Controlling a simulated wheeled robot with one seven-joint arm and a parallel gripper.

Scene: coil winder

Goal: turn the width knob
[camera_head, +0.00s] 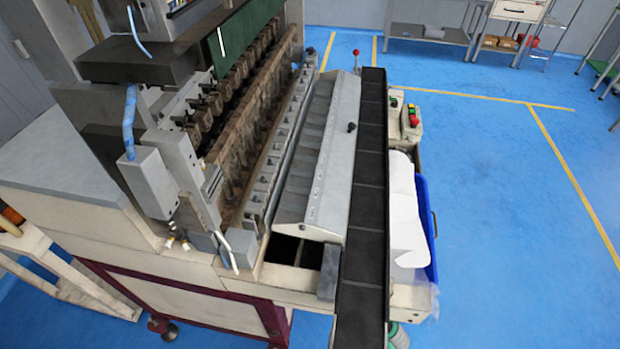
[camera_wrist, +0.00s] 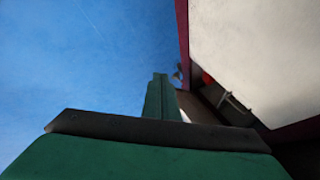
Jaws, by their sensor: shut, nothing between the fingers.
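In the wrist view my gripper (camera_wrist: 160,78) is shut and empty. Its green fingers stand together above a dark plate and point toward the blue floor beside the machine. It does not clearly show in the head view. The coil winder (camera_head: 130,240) fills the left and middle of the head view. I cannot tell which part is the width knob. A small black knob (camera_head: 351,127) sits on the sloping grey cover (camera_head: 318,150), and a red ball knob (camera_head: 356,53) stands at its far end. In the wrist view a small red part (camera_wrist: 207,78) shows beside the machine's maroon edge, apart from my gripper.
A long black channel (camera_head: 361,240) runs along the machine's right side. A control box (camera_head: 411,118) with red and green buttons and a blue bin (camera_head: 425,215) with white sheet material stand beside it. The blue floor (camera_head: 500,220) on the right is clear. Benches stand far back.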

